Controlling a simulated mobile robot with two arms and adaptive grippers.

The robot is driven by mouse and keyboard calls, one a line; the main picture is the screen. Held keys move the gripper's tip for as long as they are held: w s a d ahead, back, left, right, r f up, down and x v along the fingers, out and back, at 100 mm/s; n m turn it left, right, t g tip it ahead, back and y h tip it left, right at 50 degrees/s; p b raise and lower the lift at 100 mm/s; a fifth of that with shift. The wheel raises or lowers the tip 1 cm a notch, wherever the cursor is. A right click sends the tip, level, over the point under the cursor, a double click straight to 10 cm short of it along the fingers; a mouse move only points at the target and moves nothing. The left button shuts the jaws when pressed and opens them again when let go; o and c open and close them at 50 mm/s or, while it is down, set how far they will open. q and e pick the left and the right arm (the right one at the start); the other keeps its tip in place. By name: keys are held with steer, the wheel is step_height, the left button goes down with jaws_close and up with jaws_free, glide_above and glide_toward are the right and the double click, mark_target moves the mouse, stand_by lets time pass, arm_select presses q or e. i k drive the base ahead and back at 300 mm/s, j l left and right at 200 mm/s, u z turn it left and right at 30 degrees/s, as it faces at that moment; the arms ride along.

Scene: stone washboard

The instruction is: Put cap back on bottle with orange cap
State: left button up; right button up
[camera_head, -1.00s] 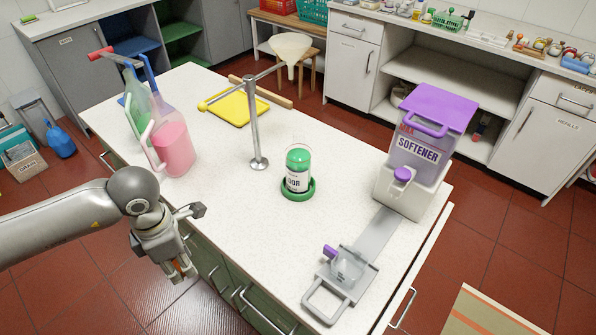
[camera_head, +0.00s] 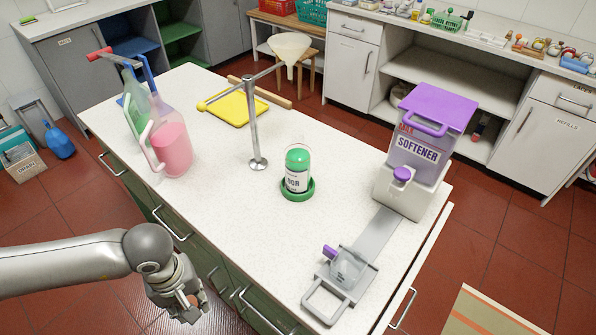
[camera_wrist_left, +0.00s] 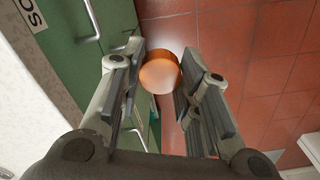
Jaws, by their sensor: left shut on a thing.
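An orange round cap (camera_wrist_left: 160,74) is held between the fingers of my left gripper (camera_wrist_left: 158,90), which is shut on it. In the head view my left gripper (camera_head: 187,304) hangs pointing down, in front of the counter's near edge and clear of the worktop. A pink jug-like bottle (camera_head: 175,152) with a pale handle stands at the left of the worktop. A green bottle (camera_head: 134,105) stands just behind it, partly hidden. I cannot tell which bottle the orange cap belongs to. My right gripper is not in view.
A metal stand (camera_head: 253,130) holding a funnel (camera_head: 290,47) rises mid-worktop. Near it are a yellow board (camera_head: 238,107) and a green-topped container (camera_head: 297,172). A purple-lidded softener dispenser (camera_head: 418,150) stands right. The worktop (camera_head: 215,190) between bottles and stand is clear.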

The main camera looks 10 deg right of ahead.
mark_target(297, 156)
steer(key=i+j, duration=0.15)
steer(key=j, duration=0.25)
steer(key=i+j, duration=0.1)
steer(key=j, duration=0.3)
steer(key=i+j, duration=0.15)
steer(key=j, duration=0.2)
steer(key=i+j, duration=0.1)
steer(key=j, duration=0.3)
steer(key=i+j, duration=0.15)
steer(key=j, duration=0.25)
steer(key=i+j, duration=0.1)
steer(key=j, duration=0.3)
steer(key=i+j, duration=0.15)
steer(key=j, duration=0.25)
steer(key=i+j, duration=0.1)
steer(key=j, duration=0.3)
steer(key=z, duration=2.1)
